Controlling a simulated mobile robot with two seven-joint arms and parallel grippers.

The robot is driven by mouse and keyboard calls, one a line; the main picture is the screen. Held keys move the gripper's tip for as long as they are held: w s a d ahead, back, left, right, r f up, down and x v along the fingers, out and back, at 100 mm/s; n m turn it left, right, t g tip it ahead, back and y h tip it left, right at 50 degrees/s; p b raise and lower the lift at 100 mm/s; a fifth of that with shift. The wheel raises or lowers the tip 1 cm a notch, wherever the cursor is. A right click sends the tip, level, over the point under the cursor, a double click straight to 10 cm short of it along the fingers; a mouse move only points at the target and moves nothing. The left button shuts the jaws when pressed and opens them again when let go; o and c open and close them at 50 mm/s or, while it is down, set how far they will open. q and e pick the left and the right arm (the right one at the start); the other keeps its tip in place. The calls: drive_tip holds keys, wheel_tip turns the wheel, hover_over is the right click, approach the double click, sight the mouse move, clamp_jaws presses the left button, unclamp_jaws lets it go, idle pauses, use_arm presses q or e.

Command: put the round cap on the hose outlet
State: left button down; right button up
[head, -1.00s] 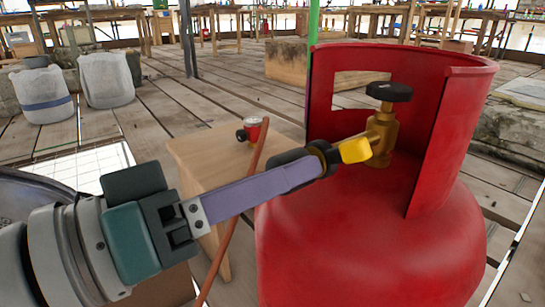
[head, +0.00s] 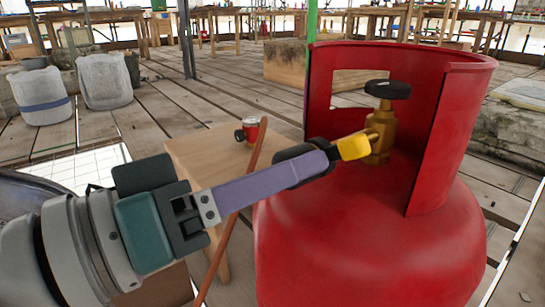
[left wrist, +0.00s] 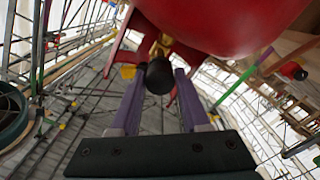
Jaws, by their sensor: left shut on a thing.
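The red gas cylinder (head: 365,240) stands at the right, with a brass valve (head: 383,125) and a black handwheel (head: 388,90) inside its collar. A yellow piece (head: 354,147) shows at the valve's left side, where the outlet lies. My left gripper (head: 322,162) reaches in from the left, its purple fingers shut on a dark round part, seemingly the cap (left wrist: 158,76). The fingertips are close beside the yellow piece. The near finger hides part of the dark part, so I cannot tell whether it touches the outlet. My right gripper is not in view.
A wooden stand (head: 205,155) left of the cylinder carries a small red item (head: 252,130) with a black side part. A thin brown-orange rod or hose (head: 232,215) runs behind my left fingers. The cylinder's collar (head: 440,130) walls the valve's right side.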

use_arm(q)
drive_tip(key=shift+d, duration=0.1)
drive_tip(key=shift+c, duration=1.5)
unclamp_jaws()
drive_tip(key=p+v, duration=0.1)
drive_tip(key=v, duration=0.9)
drive_tip(key=shift+p, duration=0.35)
